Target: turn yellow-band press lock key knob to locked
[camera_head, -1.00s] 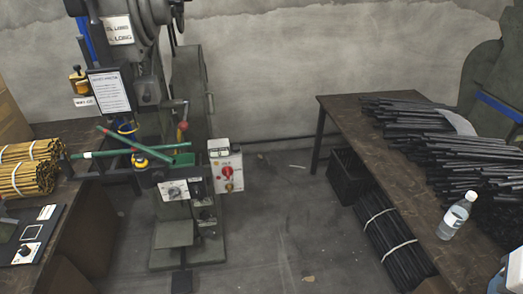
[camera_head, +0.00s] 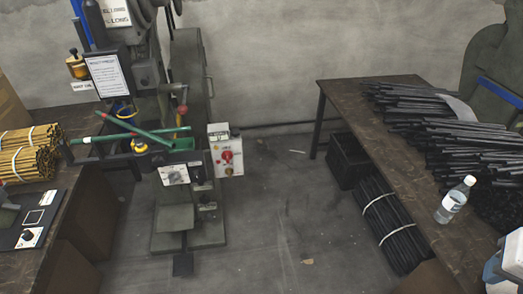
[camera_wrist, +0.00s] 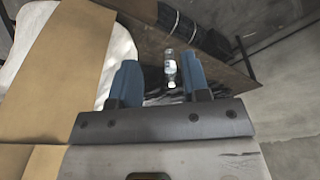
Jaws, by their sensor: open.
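A dark green-grey press (camera_head: 187,110) stands left of centre in the head view. A light control box (camera_head: 236,132) on its right side carries a red button (camera_head: 227,156) and a small red and yellow control (camera_head: 229,170). A pale panel (camera_head: 174,174) with a dark knob sits on the press front. The lock key knob and its setting are too small to tell, and I cannot make out a yellow band for certain. My gripper (camera_wrist: 160,70) shows in the wrist view, with two blue fingers apart and nothing between them. It points toward a table, away from the press.
A brown table (camera_head: 345,92) at right bears black rods (camera_head: 430,115) and a clear bottle (camera_head: 453,202). A black crate (camera_head: 349,163) stands below. A left table holds yellow rods (camera_head: 28,158). Green rods (camera_head: 120,127) stick out by the press.

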